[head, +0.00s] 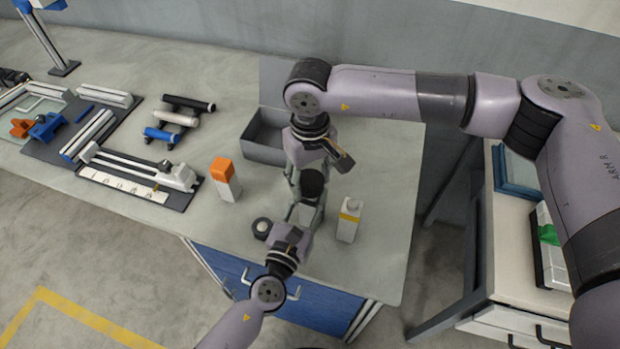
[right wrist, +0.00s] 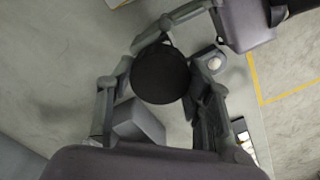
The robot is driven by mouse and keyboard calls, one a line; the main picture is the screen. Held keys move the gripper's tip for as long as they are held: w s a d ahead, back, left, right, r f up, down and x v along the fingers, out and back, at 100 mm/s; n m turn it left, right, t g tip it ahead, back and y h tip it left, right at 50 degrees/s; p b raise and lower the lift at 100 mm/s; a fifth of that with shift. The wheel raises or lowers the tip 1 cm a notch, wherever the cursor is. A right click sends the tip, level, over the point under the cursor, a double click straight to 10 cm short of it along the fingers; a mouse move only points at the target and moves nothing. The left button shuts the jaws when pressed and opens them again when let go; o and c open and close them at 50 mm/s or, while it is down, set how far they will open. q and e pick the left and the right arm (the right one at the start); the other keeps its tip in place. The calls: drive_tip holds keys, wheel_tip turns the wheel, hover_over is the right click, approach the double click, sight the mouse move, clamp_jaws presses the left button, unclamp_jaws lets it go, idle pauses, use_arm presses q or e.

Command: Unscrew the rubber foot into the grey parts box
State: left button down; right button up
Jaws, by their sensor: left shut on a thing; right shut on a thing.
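The rubber foot (head: 312,182) is a black round piece between my two grippers in the head view. In the right wrist view the black round foot (right wrist: 160,73) sits between the fingers of my right gripper (right wrist: 160,85). My right gripper (head: 318,165) comes down from above and is shut on it. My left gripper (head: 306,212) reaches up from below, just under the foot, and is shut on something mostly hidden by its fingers. The grey parts box (head: 250,150) is open on the table, left of and behind my right gripper.
A small round dark piece with a pale top (head: 262,228) is beside my left wrist. The table's front edge is close below.

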sight(310, 179)
drive_tip(key=shift+r, duration=0.55)
drive_tip(key=shift+r, duration=2)
use_arm(q)
drive_tip(key=c, duration=1.1)
unclamp_jaws()
drive_tip(key=shift+o, duration=0.2)
drive_tip(key=shift+s, duration=0.1)
